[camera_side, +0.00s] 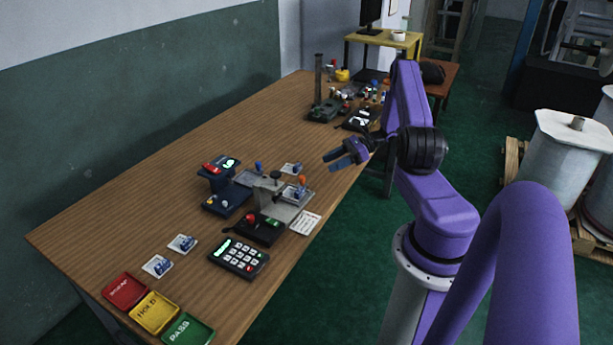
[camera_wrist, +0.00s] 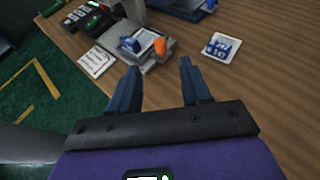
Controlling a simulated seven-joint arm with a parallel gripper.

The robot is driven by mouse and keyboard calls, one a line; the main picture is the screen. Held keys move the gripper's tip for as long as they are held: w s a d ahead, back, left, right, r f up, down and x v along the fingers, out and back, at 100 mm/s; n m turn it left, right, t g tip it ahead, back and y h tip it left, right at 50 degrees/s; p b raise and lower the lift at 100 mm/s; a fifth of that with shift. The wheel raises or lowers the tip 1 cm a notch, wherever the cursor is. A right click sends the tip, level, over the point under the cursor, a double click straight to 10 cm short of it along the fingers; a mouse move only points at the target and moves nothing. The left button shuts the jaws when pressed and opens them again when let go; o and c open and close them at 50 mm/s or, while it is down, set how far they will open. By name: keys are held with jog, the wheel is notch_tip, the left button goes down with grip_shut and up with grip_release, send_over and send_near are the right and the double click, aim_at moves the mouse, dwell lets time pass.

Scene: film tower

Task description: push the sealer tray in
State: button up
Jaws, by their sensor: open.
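The sealer (camera_side: 268,195) is a grey machine with a dark knob on top, standing near the table's front edge. Its grey tray (camera_side: 305,193) sticks out on the right side, with an orange knob and a blue-and-white item on it. In the wrist view the tray (camera_wrist: 154,62) lies just past my fingertips, its orange knob (camera_wrist: 160,46) nearly between them in the picture. My gripper (camera_side: 330,162) is open and empty, above the table and apart from the tray, to its upper right in the side view. How far the tray is out is hard to tell.
A white card (camera_side: 305,222) and small blue-and-white packs (camera_side: 182,243) lie around. Bare table (camera_side: 300,130) lies behind.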

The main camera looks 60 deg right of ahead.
aim_at(304, 177)
jog(key=x, duration=1)
jog(key=shift+c, duration=0.3)
jog(key=shift+a, duration=0.1)
grip_shut()
